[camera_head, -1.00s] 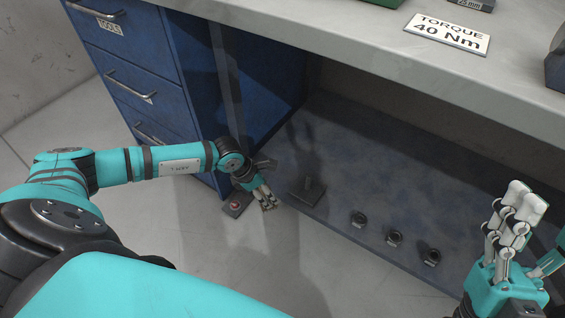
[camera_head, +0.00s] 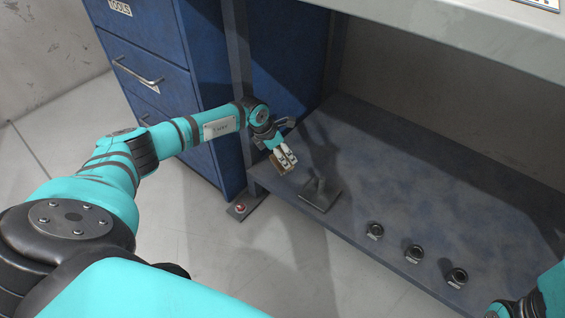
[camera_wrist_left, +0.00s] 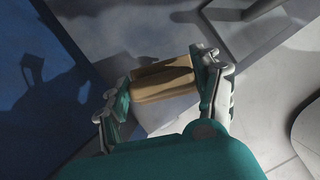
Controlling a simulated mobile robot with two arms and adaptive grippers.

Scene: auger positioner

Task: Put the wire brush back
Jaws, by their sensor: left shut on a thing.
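My left gripper (camera_head: 284,160) is shut on a tan wooden block, which I take as the wire brush (camera_head: 279,168). It holds the brush above the left end of the low shelf, just left of a dark stand. In the left wrist view the brush (camera_wrist_left: 163,79) lies crosswise between the two fingers of the left gripper (camera_wrist_left: 164,84). No bristles can be made out. Part of my right arm shows at the lower right edge of the head view; its fingers are out of the picture.
A dark stand with a square base (camera_head: 325,200) and short post sits on the shelf (camera_head: 400,190). Three small round holders (camera_head: 375,231) stand in a row along its front edge. A blue drawer cabinet (camera_head: 170,100) is at left. The bench top (camera_head: 470,30) overhangs the shelf.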

